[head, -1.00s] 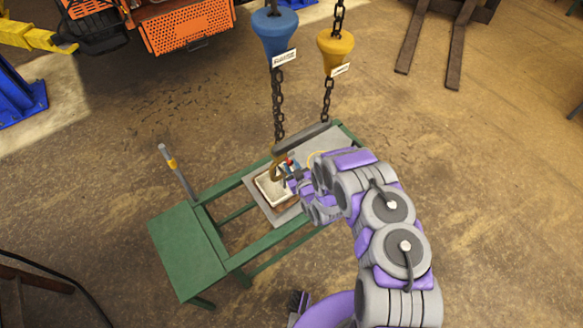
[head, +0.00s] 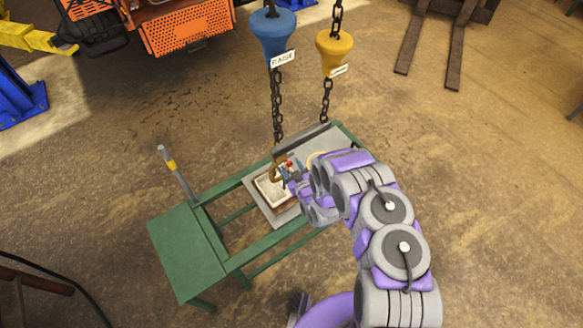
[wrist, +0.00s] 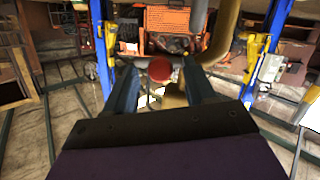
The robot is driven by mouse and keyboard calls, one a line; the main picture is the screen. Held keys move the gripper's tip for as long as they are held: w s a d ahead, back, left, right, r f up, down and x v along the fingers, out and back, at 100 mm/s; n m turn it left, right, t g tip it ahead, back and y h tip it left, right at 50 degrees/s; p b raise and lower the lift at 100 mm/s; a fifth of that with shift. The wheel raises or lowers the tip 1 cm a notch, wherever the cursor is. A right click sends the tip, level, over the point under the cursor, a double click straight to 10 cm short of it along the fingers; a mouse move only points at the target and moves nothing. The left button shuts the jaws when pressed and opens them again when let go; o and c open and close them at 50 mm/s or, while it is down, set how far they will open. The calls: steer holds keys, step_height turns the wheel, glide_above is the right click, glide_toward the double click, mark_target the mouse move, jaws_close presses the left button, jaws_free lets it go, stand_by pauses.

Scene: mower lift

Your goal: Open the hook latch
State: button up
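The brass-coloured hook (head: 274,173) hangs from the chain under the blue cone, over the green bench. In the wrist view its thick curve (wrist: 224,35) rises just beyond my fingers. A small red knob (head: 288,163), apparently part of the latch, shows beside the hook. In the wrist view the round red knob (wrist: 159,69) sits between my fingertips, with space to either side. My gripper (wrist: 159,75) is open around it; in the head view my gripper (head: 290,175) is at the hook's right side. The latch's contact with the hook is hidden.
The green bench (head: 185,250) stands below, with a pale tray (head: 272,188) under the hook. A yellow cone (head: 334,52) hangs on another chain to the right of the blue cone (head: 273,38). An orange mower (head: 188,25) is behind. Open floor lies to the right.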

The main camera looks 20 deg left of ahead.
steer(key=shift+s, duration=0.1)
steer(key=p+v, duration=0.8)
steer(key=v, duration=0.9)
steer(key=shift+s, duration=0.15)
stand_by(0.4)
